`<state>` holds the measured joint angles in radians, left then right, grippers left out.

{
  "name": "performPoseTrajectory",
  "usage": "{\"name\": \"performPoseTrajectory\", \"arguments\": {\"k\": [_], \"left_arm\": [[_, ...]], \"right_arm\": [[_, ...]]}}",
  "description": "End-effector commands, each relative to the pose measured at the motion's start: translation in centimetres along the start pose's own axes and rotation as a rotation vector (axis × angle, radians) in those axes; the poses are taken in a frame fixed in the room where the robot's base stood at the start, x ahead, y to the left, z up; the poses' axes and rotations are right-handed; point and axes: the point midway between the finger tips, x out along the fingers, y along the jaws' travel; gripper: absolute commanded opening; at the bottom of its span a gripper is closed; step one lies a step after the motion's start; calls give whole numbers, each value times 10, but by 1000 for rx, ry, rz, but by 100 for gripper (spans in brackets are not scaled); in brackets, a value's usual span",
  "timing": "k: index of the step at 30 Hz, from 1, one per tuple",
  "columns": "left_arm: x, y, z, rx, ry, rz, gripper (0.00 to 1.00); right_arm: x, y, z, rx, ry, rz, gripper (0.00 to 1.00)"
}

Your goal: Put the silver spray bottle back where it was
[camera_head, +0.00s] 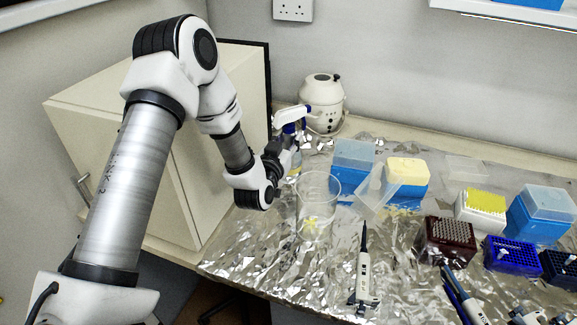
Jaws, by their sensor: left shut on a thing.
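The spray bottle (292,116) stands upright near the back left of the bench, its white trigger head on top. Its lower body is mostly hidden behind my gripper, and a bluish part shows just under the head. My left gripper (287,145) is shut on the spray bottle, with its dark fingers around the body below the head. I cannot tell whether the bottle's base touches the foil. My right gripper is not in view.
A white round device (323,103) stands behind the bottle. A clear beaker (317,205) is in front, close to my left wrist. Blue tip boxes (352,165), a pipette (364,270) and dark racks (447,240) lie to the right. A cream cabinet (120,165) borders the left.

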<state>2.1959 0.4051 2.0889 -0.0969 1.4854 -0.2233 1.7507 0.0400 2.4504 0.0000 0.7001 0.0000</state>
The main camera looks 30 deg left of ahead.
Motion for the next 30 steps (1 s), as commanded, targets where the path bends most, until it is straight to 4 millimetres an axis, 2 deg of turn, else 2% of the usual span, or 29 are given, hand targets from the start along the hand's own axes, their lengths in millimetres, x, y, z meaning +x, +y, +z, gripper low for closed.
{"name": "performPoseTrajectory", "arguments": {"k": [9, 20, 21, 22, 30], "left_arm": [[0, 0, 47, 1, 2, 1, 0], [0, 0, 55, -1, 5, 0, 0], [0, 0, 54, -1, 2, 0, 49], [0, 0, 54, -1, 2, 0, 60], [0, 0, 54, -1, 2, 0, 60]], "right_arm": [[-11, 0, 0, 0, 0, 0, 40], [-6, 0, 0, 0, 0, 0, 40], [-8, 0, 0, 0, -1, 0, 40], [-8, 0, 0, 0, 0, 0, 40], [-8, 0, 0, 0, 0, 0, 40]]}}
